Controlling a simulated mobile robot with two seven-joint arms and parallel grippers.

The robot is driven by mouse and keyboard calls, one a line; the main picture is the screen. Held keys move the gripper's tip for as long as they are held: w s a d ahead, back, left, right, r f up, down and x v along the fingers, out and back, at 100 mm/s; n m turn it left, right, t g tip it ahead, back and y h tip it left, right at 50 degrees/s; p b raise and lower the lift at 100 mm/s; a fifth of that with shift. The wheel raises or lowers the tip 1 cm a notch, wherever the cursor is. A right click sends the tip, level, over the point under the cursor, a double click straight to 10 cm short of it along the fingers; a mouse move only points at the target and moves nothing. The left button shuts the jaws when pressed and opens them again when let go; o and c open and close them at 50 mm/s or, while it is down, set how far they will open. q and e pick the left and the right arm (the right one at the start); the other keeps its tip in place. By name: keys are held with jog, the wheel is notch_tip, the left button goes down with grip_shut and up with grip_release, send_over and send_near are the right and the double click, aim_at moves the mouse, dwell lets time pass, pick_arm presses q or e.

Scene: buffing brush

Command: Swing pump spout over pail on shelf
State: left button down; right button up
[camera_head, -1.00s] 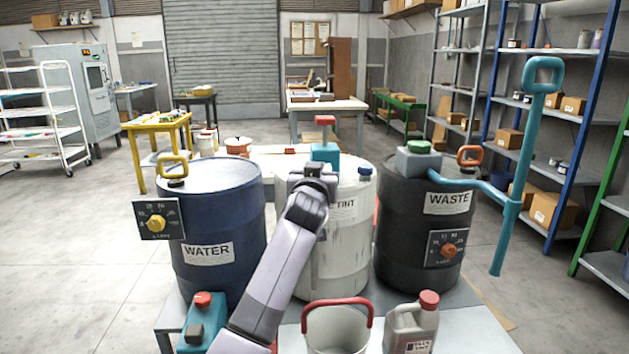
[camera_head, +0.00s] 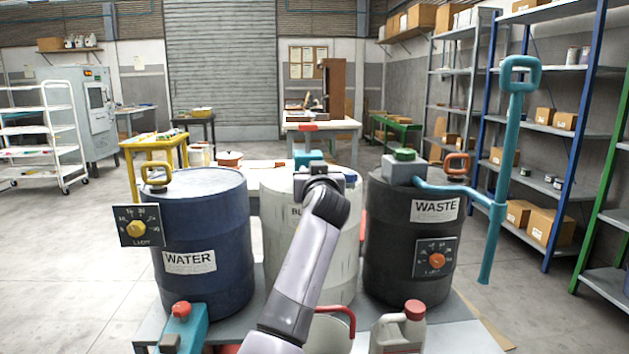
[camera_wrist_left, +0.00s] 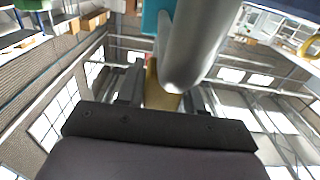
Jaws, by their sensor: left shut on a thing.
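The pump has a teal body (camera_head: 308,158) and a red handle (camera_head: 308,127) and stands on the white middle drum (camera_head: 345,245). My left gripper (camera_head: 318,172) reaches up from below, in front of the pump, and hides its spout in the head view. In the left wrist view the grey spout (camera_wrist_left: 195,45) comes down from above, and its brass-coloured tip (camera_wrist_left: 160,95) sits between the fingers; the gripper is shut on it. The pail (camera_head: 328,335), with a red handle, stands below on the grey shelf (camera_head: 460,335), partly behind my arm and cut by the frame edge. My right gripper is not in view.
A blue WATER drum (camera_head: 205,235) stands left and a dark WASTE drum (camera_head: 405,265) right. A teal pipe (camera_head: 465,193) with a tall handled tube juts right from the WASTE drum. A grey jug (camera_head: 398,333) stands right of the pail, a teal can (camera_head: 185,328) left.

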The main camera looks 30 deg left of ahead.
pick_arm(q)
jog(key=shift+d, duration=0.2)
dwell(0.3)
jog(key=c, duration=0.8)
grip_release()
jog(key=shift+w+d, duration=0.1)
jog(key=shift+w, duration=0.05)
jog(key=v, duration=0.7)
